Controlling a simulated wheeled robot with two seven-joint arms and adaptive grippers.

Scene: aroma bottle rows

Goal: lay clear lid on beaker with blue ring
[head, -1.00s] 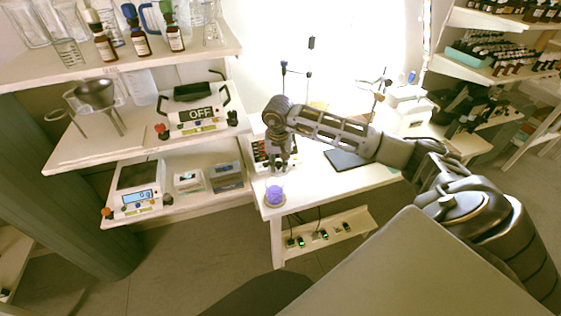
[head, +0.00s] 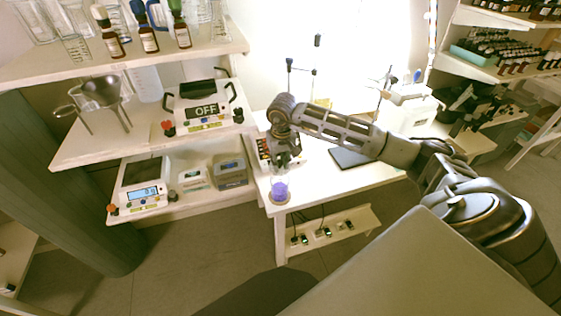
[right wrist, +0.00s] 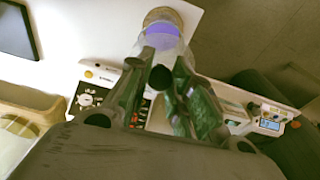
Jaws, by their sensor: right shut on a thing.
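A clear beaker (head: 279,190) with violet-blue in its lower part stands on a round tan coaster (head: 279,199) at the near left corner of the white table. It also shows at the top of the right wrist view (right wrist: 163,38), beyond the fingertips. My right gripper (head: 285,166) is just above and behind the beaker, pointing down. In the right wrist view my right gripper (right wrist: 160,72) is shut on what seems the clear lid, whose outline is hard to make out against the beaker's glass. I cannot tell whether the lid touches the rim. My left gripper is out of view.
A red-and-black row of items (head: 263,150) stands left of my right gripper. A dark flat pad (head: 351,158) lies right on the table. Shelves at left carry a device marked OFF (head: 205,110) and scales (head: 143,192). The table front between beaker and pad is clear.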

